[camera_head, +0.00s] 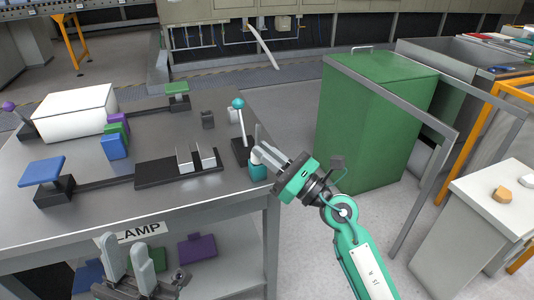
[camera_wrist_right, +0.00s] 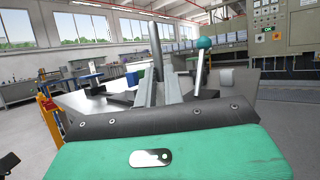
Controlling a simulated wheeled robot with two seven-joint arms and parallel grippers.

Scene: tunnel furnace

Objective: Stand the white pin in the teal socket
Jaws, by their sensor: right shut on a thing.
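The teal socket (camera_head: 258,172) stands near the right edge of the grey table. My right gripper (camera_head: 262,152) is at its top, reaching in from the right, and is shut on a thin upright pin, taken as the white pin (camera_head: 257,134), which looks grey here. The pin also rises between the fingers in the right wrist view (camera_wrist_right: 156,48). The fingers hide its lower end, so I cannot tell whether it is inside the socket. My left gripper (camera_head: 128,258) is open and empty in front of the table's front edge.
Close behind the socket is a white lever with a teal knob (camera_head: 238,103); it also shows in the right wrist view (camera_wrist_right: 204,43). A dark fixture (camera_head: 160,177) with two white uprights lies left. A green cabinet (camera_head: 365,120) and grey rail (camera_head: 400,97) stand right.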

